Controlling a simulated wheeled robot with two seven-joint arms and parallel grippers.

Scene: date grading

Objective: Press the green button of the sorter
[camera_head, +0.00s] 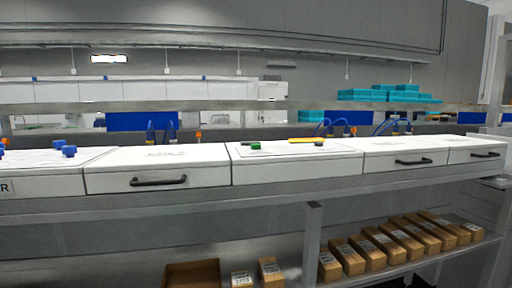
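The sorter (297,166) looks like a long row of white box modules on a grey bench, seen from the front. A small green button (255,146) sits on top of the middle module, near its front left. A small dark knob or button (319,144) is on the same top to its right. Neither of my grippers shows in the head view, and nothing covers the green button.
Blue knobs (69,151) stand on the left module. Dark handles (158,181) stick out of some module fronts. A shelf above holds teal trays (389,94). Cardboard boxes (386,245) and a brown open bin (192,274) are on the lower shelf.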

